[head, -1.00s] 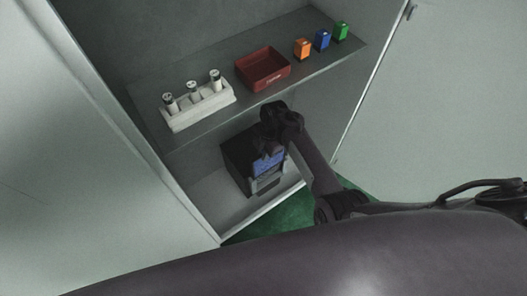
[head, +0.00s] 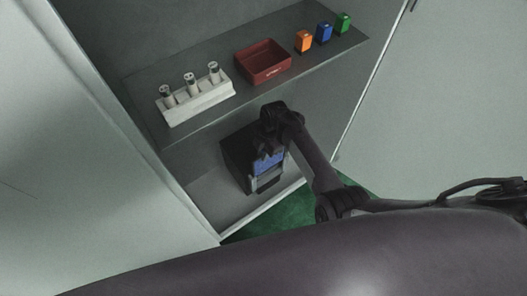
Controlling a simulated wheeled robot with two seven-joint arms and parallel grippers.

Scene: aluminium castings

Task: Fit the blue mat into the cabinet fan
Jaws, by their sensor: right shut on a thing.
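The cabinet fan (head: 237,160) is a dark box on the cabinet floor, below the shelf, in the head view. The blue mat (head: 268,163) shows as a blue patch at the fan's front face, above a grey frame part (head: 270,181). My right gripper (head: 268,145) reaches in from the right and is shut on the blue mat at its upper edge. The gripper hides the mat's top, and I cannot tell how far the mat sits in the fan. My left gripper is not in view.
On the shelf (head: 211,118) above stand a white holder (head: 200,103) with three cylinders, a red tray (head: 263,62), and small orange (head: 303,41), blue (head: 323,33) and green (head: 343,22) blocks. The shelf edge is close above my gripper. The cabinet's side walls flank the opening.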

